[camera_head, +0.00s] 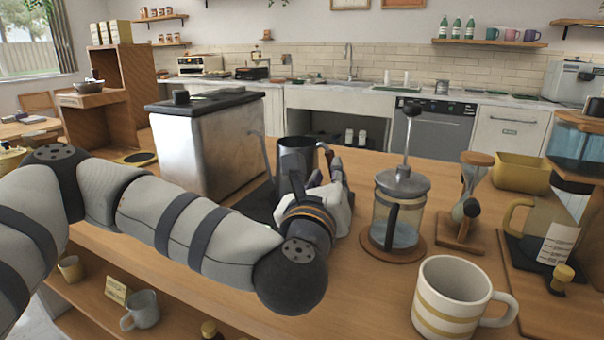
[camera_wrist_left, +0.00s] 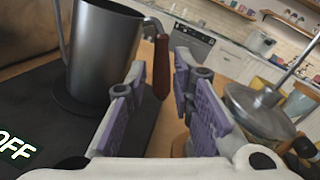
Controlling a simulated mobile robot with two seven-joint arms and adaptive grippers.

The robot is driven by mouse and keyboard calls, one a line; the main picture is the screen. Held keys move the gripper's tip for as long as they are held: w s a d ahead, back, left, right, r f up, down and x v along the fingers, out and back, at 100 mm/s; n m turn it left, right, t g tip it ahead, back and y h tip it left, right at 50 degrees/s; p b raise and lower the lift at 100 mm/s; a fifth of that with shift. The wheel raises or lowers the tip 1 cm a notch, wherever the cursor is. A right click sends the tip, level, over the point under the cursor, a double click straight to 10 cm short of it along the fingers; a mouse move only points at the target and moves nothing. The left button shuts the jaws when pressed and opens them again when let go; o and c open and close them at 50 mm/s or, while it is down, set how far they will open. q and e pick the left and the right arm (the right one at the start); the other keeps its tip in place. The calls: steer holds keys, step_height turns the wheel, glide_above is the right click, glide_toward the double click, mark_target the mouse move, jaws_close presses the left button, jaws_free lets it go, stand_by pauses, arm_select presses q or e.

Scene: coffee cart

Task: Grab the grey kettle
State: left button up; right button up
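The grey kettle (camera_head: 296,160) stands upright on a dark base on the wooden counter, beside a large metal box. Its thin spout points left and its handle is on the right. My left gripper (camera_head: 328,178) is just to the right of the kettle, at the handle side, partly hidden by my wrist. In the left wrist view the kettle (camera_wrist_left: 103,50) is at the upper left, with its brown handle grip (camera_wrist_left: 161,68) just ahead of the fingers. The left gripper (camera_wrist_left: 160,82) is open with purple pads, and nothing shows clamped between them. My right gripper is not in view.
A French press (camera_head: 398,205) stands close to the right of my left gripper. An hourglass-shaped brewer (camera_head: 468,195), a striped mug (camera_head: 447,300) and a coffee maker stand further right. The metal box (camera_head: 205,145) is behind left of the kettle.

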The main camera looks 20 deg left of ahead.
arm_select(q)
steer(key=w, duration=0.4)
steer(key=w+a, duration=0.1)
steer(key=w, duration=0.1)
steer(key=shift+r, duration=0.1)
steer(key=shift+s, duration=0.1)
jaws_close()
steer(key=shift+r, duration=0.15)
